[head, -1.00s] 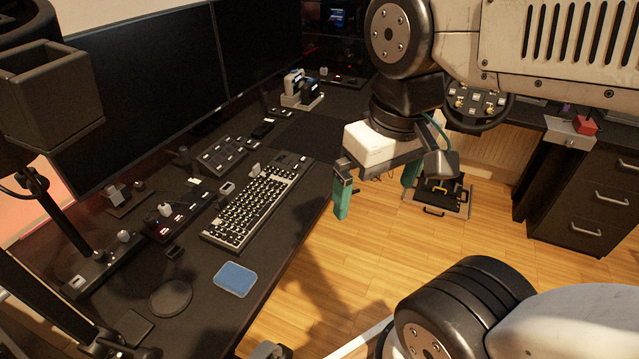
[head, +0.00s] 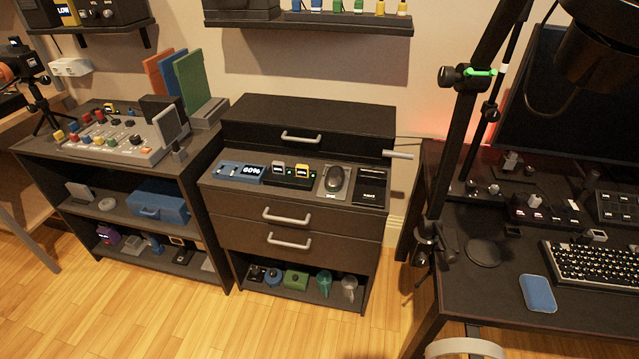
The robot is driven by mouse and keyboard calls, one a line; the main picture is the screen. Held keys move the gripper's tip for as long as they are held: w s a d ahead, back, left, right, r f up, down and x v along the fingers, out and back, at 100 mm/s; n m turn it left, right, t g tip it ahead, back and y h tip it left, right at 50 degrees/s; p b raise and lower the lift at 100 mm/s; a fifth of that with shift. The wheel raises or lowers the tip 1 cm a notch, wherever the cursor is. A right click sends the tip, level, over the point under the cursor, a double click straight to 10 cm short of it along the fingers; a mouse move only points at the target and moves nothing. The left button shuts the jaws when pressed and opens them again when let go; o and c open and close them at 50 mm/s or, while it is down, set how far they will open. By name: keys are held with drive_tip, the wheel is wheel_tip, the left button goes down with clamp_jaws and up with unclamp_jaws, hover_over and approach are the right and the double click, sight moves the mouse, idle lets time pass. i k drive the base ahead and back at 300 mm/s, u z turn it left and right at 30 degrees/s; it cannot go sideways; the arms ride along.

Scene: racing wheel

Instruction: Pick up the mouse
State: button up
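A dark computer mouse (head: 335,180) sits on a grey pad (head: 328,194) on the top surface of the dark drawer cabinet (head: 292,228), in the middle of the head view. My gripper does not show in the head view now.
A raised dark drawer box (head: 300,135) with a handle stands behind the mouse. A shelf unit (head: 120,165) is at left. The desk (head: 460,300) with a keyboard (head: 590,265) is at right. Wooden floor (head: 200,325) is clear in front.

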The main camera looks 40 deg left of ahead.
sight(334, 180)
drive_tip(key=u, duration=2.75)
drive_tip(key=k, duration=0.8)
drive_tip(key=z, duration=1)
drive_tip(key=i, duration=1)
